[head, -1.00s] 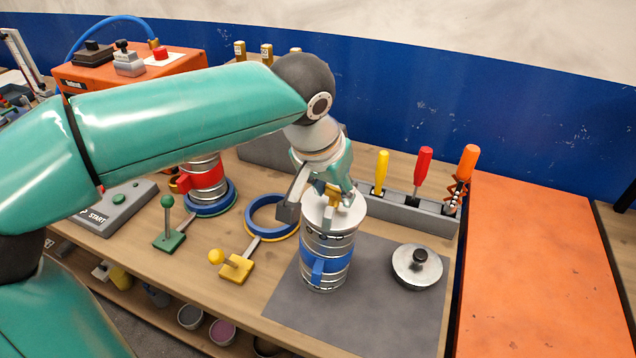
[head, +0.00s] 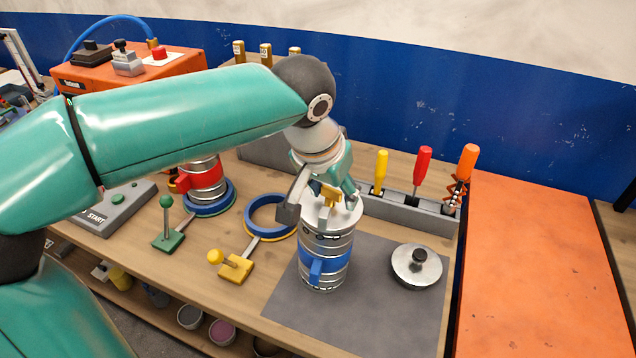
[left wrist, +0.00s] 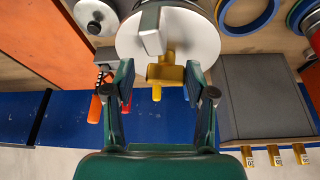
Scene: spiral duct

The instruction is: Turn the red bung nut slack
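My left gripper (left wrist: 160,88) is over the white top (left wrist: 205,30) of a silver can with a blue band (head: 326,262). Its two green fingers are apart, one on each side of a yellow T-shaped piece (left wrist: 166,74) on that top. A gap shows on the left of the yellow piece; I cannot tell whether the right finger touches it. A grey bar (left wrist: 151,28) lies beside the yellow piece. A can with a red band (head: 203,179) stands in a blue ring further left. I cannot pick out a red nut. My right gripper is not in view.
The blue-banded can stands on a grey mat (head: 385,315), with a round metal lid (head: 417,266) to its right. A grey rack (head: 410,211) with several coloured-handled tools is behind. Yellow (head: 235,266) and green (head: 169,235) levers stand left. An orange surface (head: 545,270) is at right.

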